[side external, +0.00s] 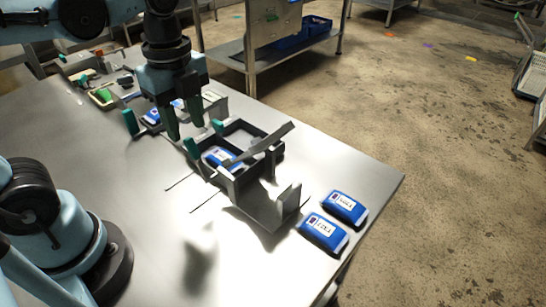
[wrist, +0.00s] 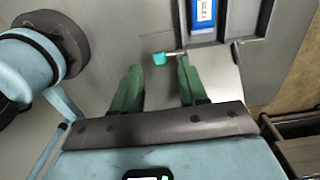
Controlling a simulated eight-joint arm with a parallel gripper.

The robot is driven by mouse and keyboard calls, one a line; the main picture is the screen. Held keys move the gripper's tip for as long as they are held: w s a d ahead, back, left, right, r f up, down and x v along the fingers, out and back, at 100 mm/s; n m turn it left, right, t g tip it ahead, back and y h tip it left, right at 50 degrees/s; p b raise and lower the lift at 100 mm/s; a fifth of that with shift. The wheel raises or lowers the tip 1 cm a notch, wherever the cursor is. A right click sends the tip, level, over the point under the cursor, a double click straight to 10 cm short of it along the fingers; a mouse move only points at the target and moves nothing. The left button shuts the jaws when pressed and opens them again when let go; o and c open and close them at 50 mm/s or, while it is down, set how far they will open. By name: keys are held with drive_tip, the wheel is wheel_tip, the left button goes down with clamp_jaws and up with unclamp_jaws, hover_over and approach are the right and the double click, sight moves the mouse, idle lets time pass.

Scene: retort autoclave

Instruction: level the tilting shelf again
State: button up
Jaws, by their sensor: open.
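The dark rack frame (side external: 236,187) stands on the steel table, with a blue labelled pouch (side external: 222,157) inside it. A grey plate (side external: 265,146), which looks like the tilting shelf, slants across the frame with its right end raised. Teal knobs (side external: 217,126) stick out on the frame's left side. My gripper (side external: 185,131) is open and empty, pointing down above the table by the frame's far left corner. In the wrist view, a teal knob (wrist: 159,58) on a short rod appears between the fingertips (wrist: 159,68); contact and depth cannot be told. The wrist view cuts off the frame (wrist: 236,22).
Two blue pouches (side external: 323,232) lie near the table's right edge, beside a grey upright bracket (side external: 287,202). Another rack with a pouch (side external: 152,117) stands behind my gripper. A tray with green contents (side external: 103,95) is at the back left. The front table area is clear.

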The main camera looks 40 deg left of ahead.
sight(189, 138)
drive_tip(key=shift+f, duration=2.7)
clamp_jaws()
